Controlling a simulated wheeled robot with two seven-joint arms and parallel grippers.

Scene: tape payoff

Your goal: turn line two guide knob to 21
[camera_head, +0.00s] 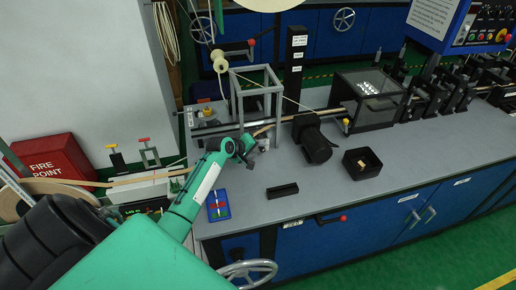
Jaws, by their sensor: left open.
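My left arm reaches in from the left over the bench's near-left end. My left gripper (250,155) is small and dark in the view, open, by the foot of a grey square frame (278,98). A small pale part (264,144) lies just right of the gripper; I cannot tell whether they touch. A yellow-topped knob (207,112) sits on a grey block behind the wrist. I cannot tell which part is the line two guide knob, and no number can be read. My right gripper is not in view.
A black motor-like cylinder (316,146), an open black bin (362,163) and a black block (282,191) stand on the grey bench (340,198). The front middle is mostly clear. A red fire-point box (53,159) is left.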

